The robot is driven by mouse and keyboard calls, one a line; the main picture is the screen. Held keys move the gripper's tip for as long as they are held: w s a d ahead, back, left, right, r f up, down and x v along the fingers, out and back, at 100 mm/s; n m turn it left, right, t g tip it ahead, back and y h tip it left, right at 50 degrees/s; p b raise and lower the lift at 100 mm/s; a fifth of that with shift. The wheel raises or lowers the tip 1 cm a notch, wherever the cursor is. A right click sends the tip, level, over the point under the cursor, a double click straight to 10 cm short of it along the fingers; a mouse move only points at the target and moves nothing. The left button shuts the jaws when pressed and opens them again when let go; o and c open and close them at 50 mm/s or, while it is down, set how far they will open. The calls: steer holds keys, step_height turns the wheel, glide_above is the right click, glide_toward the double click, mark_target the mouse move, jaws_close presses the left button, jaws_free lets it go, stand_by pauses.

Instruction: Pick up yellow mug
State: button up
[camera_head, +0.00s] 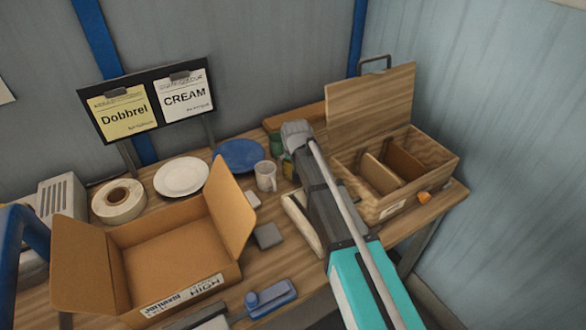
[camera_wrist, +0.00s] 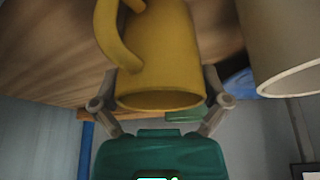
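The yellow mug (camera_wrist: 165,60) fills the middle of the wrist view, with its handle towards the upper left. My gripper (camera_wrist: 160,92) has one finger on each side of the mug, close to its walls. I cannot tell whether both fingers press on it. In the head view, only a small yellow patch of the mug (camera_head: 288,171) shows beside my arm. My arm hides the rest of it and the fingers.
A white mug (camera_head: 265,176) stands just left of the yellow one. A blue plate (camera_head: 239,155) and white plate (camera_head: 181,177) lie behind. A wooden box (camera_head: 441,158) is right of my arm; an open cardboard box (camera_head: 170,252) is left. Small grey items lie between.

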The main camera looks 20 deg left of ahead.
steer(key=c, duration=0.7)
steer(key=shift+c, duration=0.2)
steer(key=shift+r, duration=0.1)
step_height(320, 180, up, 2)
steer(key=p, duration=0.2)
steer(key=shift+r+p, duration=0.25)
steer(key=shift+p, duration=0.1)
steer(key=s+d+r+p, duration=0.1)
steer(key=r+p, duration=0.1)
steer(key=s+d+r+p, duration=0.1)
steer(key=r+p, duration=0.1)
steer(key=s+d+r+p, duration=0.1)
steer(key=r+p, duration=0.1)
steer(key=shift+s+d+r+p, duration=0.2)
steer(key=shift+s+r+p, duration=0.1)
steer(key=shift+s+p, duration=0.05)
steer(key=s+d+r+p, duration=0.3)
steer(key=s+d, duration=0.3)
steer(key=shift+s+r+p, duration=0.35)
